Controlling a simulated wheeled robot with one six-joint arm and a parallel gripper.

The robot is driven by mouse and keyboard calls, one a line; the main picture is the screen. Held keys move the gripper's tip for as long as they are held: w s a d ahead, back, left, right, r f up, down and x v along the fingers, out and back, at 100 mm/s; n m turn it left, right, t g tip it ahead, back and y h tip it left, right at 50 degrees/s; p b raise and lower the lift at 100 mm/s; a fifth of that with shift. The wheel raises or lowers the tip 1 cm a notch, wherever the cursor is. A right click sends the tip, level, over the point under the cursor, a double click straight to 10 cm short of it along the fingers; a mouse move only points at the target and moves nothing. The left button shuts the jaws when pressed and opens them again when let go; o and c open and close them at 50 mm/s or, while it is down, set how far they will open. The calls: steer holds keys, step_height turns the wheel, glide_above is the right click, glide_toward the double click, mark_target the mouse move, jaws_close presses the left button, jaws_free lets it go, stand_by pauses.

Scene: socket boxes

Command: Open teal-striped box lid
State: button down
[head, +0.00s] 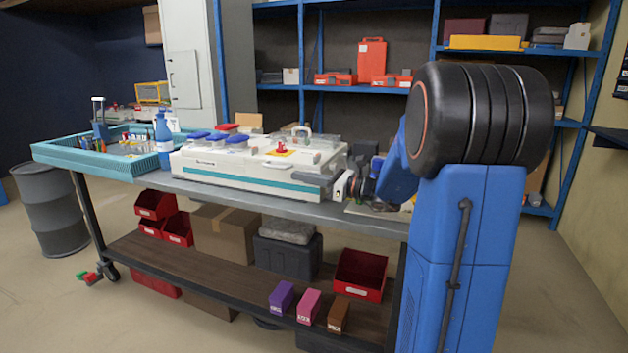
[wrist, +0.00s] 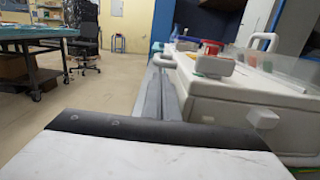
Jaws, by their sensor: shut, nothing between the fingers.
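The teal-striped box (head: 235,179) is a long white case on the cart top, with a teal band along its front. Its lid (head: 313,151) looks down, with a light handle (head: 301,131) and a red knob on a yellow base (head: 282,149) on top. In the wrist view the box (wrist: 235,108) fills the right side, with a small white block on its near face. My gripper (head: 318,181) is shut and empty at the box's front right corner; contact cannot be told. Its dark edge (wrist: 150,132) spans the bottom of the wrist view.
A teal tray (head: 95,165) with tools and a blue bottle (head: 163,140) stand left of the box. Several blue-lidded containers sit at the box's left end. The cart's front edge (head: 250,196) runs below. Blue shelves (head: 345,88) stand behind. Floor in front is clear.

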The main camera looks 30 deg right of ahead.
steer(key=shift+w+a, duration=0.45)
steer(key=shift+w, duration=0.1)
steer(key=shift+r, duration=0.1)
